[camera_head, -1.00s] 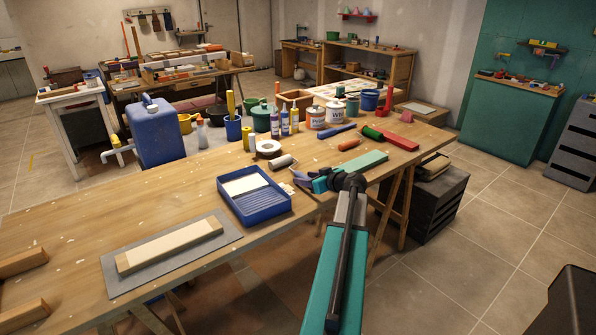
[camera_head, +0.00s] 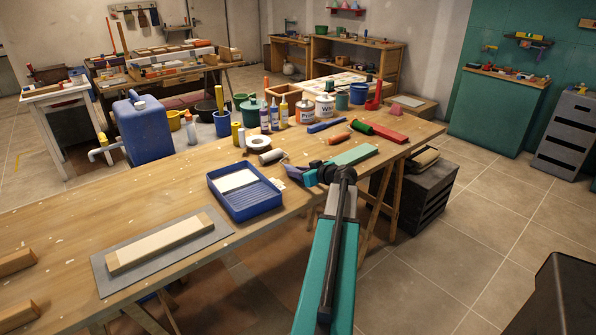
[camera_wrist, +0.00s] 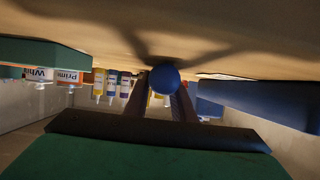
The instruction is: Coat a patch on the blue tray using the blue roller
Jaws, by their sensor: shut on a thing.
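The blue tray (camera_head: 262,206) lies on the workbench near its front edge, with a white patch (camera_head: 236,181) at its back and ridges in front. My gripper (camera_head: 299,174) is just right of the tray, low over the bench, and shut on the blue roller's handle. The roller's pale grey sleeve (camera_head: 271,157) points back and left, behind the tray's right corner. In the wrist view the handle's round blue end (camera_wrist: 164,79) sits between my fingers. The tray (camera_wrist: 262,102) shows at right there. The picture is upside down, and the sleeve is hidden.
A green block (camera_head: 355,154) lies right of my gripper. Paint cans (camera_head: 325,106), bottles (camera_head: 274,113) and a tape roll (camera_head: 257,142) stand behind. A pale board on a grey mat (camera_head: 215,233) lies at left. Bare bench lies left of the tray.

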